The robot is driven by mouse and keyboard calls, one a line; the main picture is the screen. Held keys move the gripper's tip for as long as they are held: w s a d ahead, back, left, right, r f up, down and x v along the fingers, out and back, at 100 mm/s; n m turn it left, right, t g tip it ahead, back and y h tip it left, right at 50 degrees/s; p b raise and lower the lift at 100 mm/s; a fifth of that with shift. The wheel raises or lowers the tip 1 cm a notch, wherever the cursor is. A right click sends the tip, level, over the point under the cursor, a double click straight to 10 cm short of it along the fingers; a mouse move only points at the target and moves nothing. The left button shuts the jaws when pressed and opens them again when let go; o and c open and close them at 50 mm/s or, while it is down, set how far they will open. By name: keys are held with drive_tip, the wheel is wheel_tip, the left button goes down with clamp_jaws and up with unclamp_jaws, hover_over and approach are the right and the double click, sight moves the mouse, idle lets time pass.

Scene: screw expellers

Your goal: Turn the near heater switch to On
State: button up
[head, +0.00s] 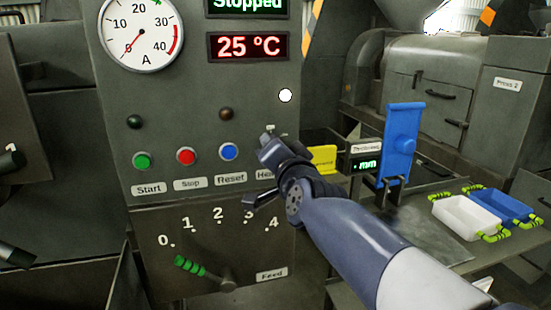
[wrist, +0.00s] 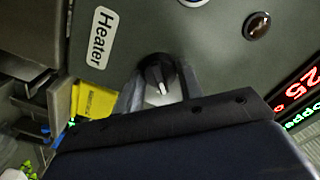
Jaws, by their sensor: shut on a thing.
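The white mark points toward my palm in the wrist picture, roughly to the panel's right. In the head view my gripper (head: 268,145) is at the right edge of the control panel (head: 190,100) and hides the knob. The Heater label (wrist: 102,38) is partly covered in the head view. I cannot read any On or Off marks.
Green (head: 142,160), red (head: 186,156) and blue (head: 229,152) buttons sit left of my gripper. A feed lever (head: 190,266) is below. The display (head: 247,47) reads 25 °C, with Stopped above it. A blue upright part (head: 402,125) and trays (head: 467,217) are on the right.

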drive_tip(key=shift+m+b, duration=0.35)
drive_tip(key=shift+m, duration=0.85)
drive_tip(key=o, duration=1)
drive_tip(key=shift+s, duration=0.1)
drive_tip(key=shift+p+v, duration=1.6)
drive_tip(key=shift+v, duration=3.7)
